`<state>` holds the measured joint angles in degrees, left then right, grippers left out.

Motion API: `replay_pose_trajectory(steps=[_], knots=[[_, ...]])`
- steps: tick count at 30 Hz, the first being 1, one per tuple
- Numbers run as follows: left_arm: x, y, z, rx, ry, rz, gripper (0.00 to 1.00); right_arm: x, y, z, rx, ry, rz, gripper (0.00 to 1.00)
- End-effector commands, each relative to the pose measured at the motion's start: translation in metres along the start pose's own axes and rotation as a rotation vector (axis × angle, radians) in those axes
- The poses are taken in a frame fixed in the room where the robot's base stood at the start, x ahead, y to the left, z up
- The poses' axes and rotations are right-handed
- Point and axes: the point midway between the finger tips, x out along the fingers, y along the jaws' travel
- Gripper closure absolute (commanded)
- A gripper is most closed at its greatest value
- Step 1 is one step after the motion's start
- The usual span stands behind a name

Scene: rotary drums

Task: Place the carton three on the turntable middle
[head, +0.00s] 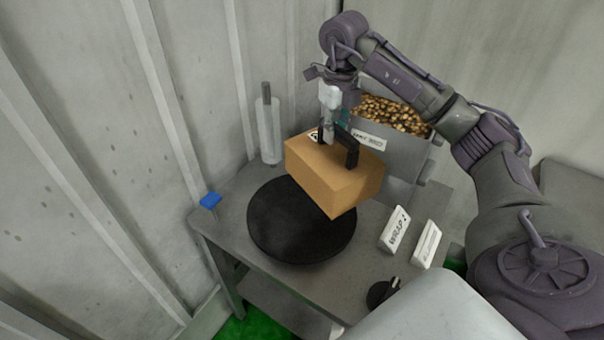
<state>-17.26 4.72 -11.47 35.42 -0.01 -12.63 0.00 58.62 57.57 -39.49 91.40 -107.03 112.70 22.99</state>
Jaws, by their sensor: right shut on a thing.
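A brown carton (325,181) with a black handle (347,147) on top hangs over the right part of a round black turntable (283,232). The carton looks tilted in the picture, and its underside is hidden, so I cannot tell how high it is above the disc. My right gripper (329,136) comes down from above and is shut on the carton at its handle. The turntable lies on a grey table (225,217), and the left part of its top is bare. My left gripper is not in view.
A wrap roll (268,130) stands behind the turntable. A bin of brown pieces (392,115) is behind the carton. A sign reading WRAP (394,230), another white sign (426,245) and a black knob (382,292) are at the right. A blue block (210,200) lies at the left edge.

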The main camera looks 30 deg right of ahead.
Motion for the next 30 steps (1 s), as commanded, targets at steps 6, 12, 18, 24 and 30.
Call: replay_pose_trajectory(steps=[6,12,18,24,30], knots=[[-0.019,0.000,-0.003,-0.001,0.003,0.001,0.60,0.022,0.045,0.009,-0.004,0.002,0.003,1.00],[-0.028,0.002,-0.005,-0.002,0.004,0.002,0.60,0.040,0.072,0.016,-0.001,-0.002,0.002,1.00],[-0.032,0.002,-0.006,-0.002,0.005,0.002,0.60,0.052,0.078,0.017,0.003,0.001,0.000,1.00],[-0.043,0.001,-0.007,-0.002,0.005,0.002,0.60,0.078,0.078,0.017,0.003,0.002,0.001,1.00],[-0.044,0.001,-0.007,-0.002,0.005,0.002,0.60,0.087,0.077,0.018,0.002,-0.002,-0.001,1.00]])
